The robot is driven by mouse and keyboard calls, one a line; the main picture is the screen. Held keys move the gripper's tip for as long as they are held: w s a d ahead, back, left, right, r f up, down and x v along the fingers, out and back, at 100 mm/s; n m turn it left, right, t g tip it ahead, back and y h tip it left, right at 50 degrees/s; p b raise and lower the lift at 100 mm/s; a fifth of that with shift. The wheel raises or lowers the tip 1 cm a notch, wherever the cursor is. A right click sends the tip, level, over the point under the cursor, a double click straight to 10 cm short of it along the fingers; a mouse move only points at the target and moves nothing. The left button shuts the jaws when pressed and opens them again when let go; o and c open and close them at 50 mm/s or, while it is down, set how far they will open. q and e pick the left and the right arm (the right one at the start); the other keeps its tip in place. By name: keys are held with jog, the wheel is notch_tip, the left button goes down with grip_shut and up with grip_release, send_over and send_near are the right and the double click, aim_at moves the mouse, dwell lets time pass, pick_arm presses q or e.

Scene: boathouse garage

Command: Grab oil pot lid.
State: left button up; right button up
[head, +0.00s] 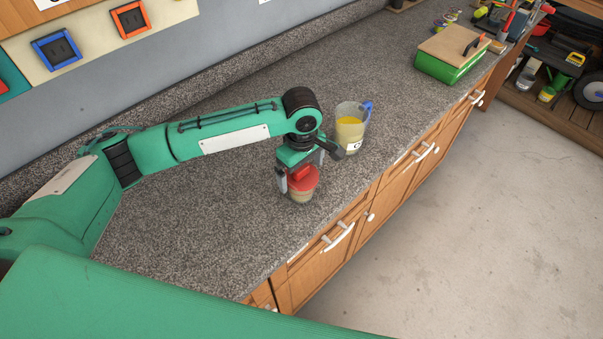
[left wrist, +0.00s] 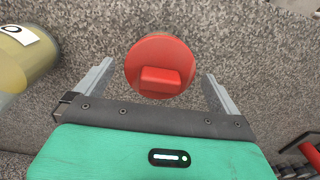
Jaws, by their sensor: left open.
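The oil pot is a small light pot (head: 301,197) standing on the grey speckled counter, with a round red lid (head: 305,181) on top. In the left wrist view the red lid (left wrist: 160,58) shows from above, with a raised block-shaped handle (left wrist: 160,81). My left gripper (head: 300,181) is open, just above the pot, with its fingers on either side of the lid. In the left wrist view the open fingers (left wrist: 157,82) flank the lid with gaps on both sides. My right gripper is not in view.
A clear jug (head: 350,130) with yellow liquid and a blue handle stands close behind the pot. A green box (head: 447,68) with a wooden top is farther along the counter (head: 220,195). The counter left of the pot is clear. Its front edge is near.

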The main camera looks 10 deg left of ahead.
pick_arm(q)
jog(key=c, duration=0.9)
jog(key=shift+c, duration=0.2)
jog(key=shift+r, duration=0.15)
